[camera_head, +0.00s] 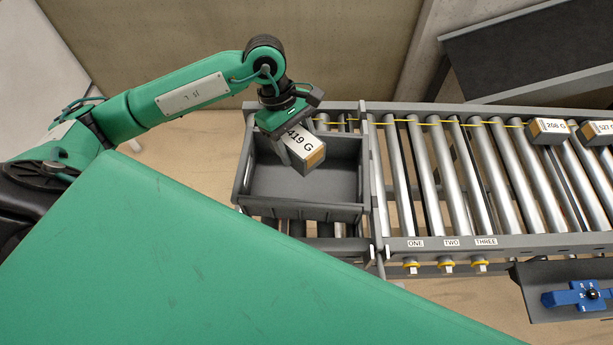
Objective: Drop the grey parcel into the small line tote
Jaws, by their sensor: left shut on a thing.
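A grey parcel (308,158) marked "419 G" is held in my left gripper (290,140). It is tilted, with a brown end face toward the lower right. My left gripper is shut on it and reaches in from the left. The parcel hangs over the dark grey line tote (305,212), toward its back; I cannot tell how far above the floor it is. The part of the tote floor that shows is bare. The tote sits on the left end of the roller conveyor. My right gripper is not in view.
The roller conveyor (460,170) runs right from the tote, past an upright divider (372,180). Two parcels, one marked "206 G" (549,128), stand at its far right. Labels ONE, TWO, THREE mark the front rail. A blue device (580,296) lies on a dark shelf at lower right.

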